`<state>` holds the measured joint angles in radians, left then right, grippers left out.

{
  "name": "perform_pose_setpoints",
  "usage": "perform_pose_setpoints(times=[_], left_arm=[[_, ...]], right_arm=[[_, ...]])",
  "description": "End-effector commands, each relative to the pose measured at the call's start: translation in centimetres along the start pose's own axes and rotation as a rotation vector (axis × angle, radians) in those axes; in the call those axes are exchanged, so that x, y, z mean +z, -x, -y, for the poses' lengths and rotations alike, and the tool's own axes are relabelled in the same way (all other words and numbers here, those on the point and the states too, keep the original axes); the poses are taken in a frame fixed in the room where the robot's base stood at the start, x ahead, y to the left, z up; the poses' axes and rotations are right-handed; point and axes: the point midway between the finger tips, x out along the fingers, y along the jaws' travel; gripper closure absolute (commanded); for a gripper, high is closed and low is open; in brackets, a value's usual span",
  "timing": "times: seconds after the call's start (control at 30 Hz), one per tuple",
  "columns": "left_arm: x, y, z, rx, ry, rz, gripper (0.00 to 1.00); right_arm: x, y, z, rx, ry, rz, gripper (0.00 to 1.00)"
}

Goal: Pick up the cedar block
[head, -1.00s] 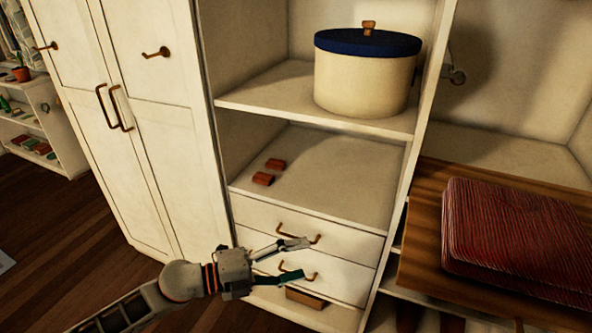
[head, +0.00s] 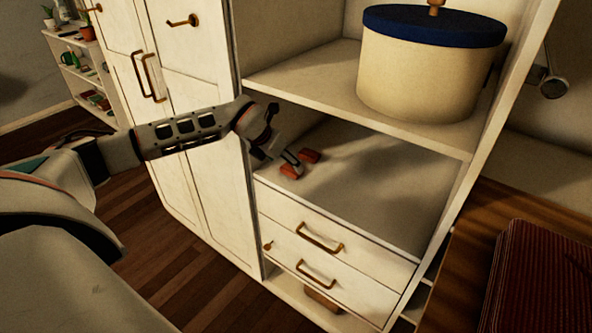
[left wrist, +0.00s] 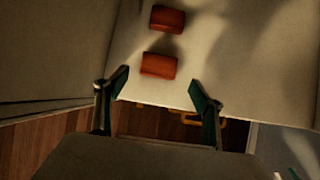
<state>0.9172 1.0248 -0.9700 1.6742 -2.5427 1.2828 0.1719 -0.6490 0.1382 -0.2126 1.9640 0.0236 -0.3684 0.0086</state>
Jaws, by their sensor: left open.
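Two small red-brown cedar blocks lie on the white shelf surface above the drawers. The nearer block (head: 291,171) and the farther block (head: 310,156) sit a short gap apart. My left gripper (head: 287,162) is open and empty beside the nearer block, partly covering it in the head view. In the left wrist view, the open fingers (left wrist: 158,82) point at the nearer block (left wrist: 159,65), which sits just ahead of and between the tips. The farther block (left wrist: 168,19) lies beyond it. Contact is not clear. My right gripper is not in view.
The shelf bay (head: 375,190) is otherwise clear. A cream box with a blue lid (head: 428,65) stands on the shelf above. Cabinet doors (head: 190,90) rise at the left. Drawers with brass handles (head: 320,238) are below. A red ribbed item (head: 540,280) lies at the lower right.

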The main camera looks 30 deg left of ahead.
Motion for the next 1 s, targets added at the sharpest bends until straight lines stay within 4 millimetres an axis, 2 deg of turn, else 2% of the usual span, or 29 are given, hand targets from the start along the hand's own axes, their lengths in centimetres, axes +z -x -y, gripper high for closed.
perform_pose_setpoints(times=[0.4, 0.7, 0.73, 0.83, 0.87, 1.0], left_arm=[[0.4, -5.1, -0.3, -0.004, 0.000, -0.002, 0.32], [0.5, -5.5, -0.4, -0.003, -0.001, 0.000, 0.32], [0.5, -5.5, -0.3, -0.003, -0.001, 0.000, 0.37], [0.5, -5.5, -0.3, -0.003, 0.000, 0.000, 0.63], [0.5, -5.5, -0.3, -0.003, 0.000, 0.000, 0.67], [0.5, -5.5, -0.3, -0.003, 0.000, 0.000, 0.67]], right_arm=[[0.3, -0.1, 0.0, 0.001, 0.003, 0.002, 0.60], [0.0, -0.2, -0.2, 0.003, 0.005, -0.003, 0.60], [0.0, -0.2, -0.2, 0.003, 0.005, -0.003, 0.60], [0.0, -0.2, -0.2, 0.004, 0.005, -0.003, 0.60], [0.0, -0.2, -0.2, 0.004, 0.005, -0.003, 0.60], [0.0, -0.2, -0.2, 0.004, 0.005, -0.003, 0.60]])
